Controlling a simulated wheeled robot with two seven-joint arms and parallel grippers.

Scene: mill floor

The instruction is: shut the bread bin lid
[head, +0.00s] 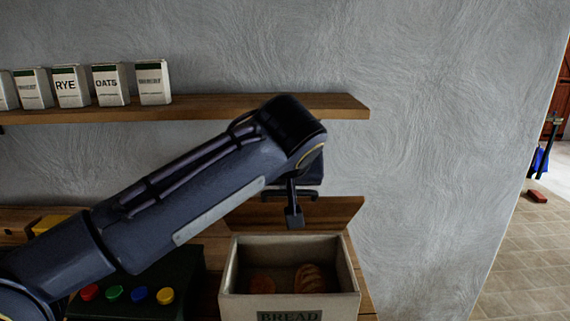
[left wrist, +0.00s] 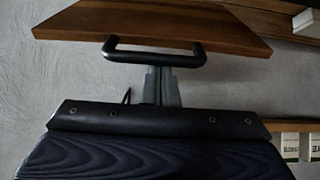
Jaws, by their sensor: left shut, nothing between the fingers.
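The bread bin (head: 230,290) is a pale box marked BREAD, open at the top, with a brown loaf (head: 310,278) and a round item inside. Its wooden lid (head: 340,212) stands raised behind the opening, partly hidden by my left arm. In the left wrist view the lid (left wrist: 190,25) fills the top, with a dark bar handle (left wrist: 155,55) at its edge. My left gripper (head: 294,218) is shut and empty, in front of the lid and above the bin's back. In the left wrist view its fingertips (left wrist: 160,72) are close to the handle; I cannot tell if they touch. My right gripper is not in view.
A wall shelf (head: 220,107) holds several labelled boxes (head: 110,85) above my left arm. A dark panel with coloured buttons (head: 140,295) sits left of the bin. The grey wall is close behind; open tiled floor (head: 530,260) lies at right.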

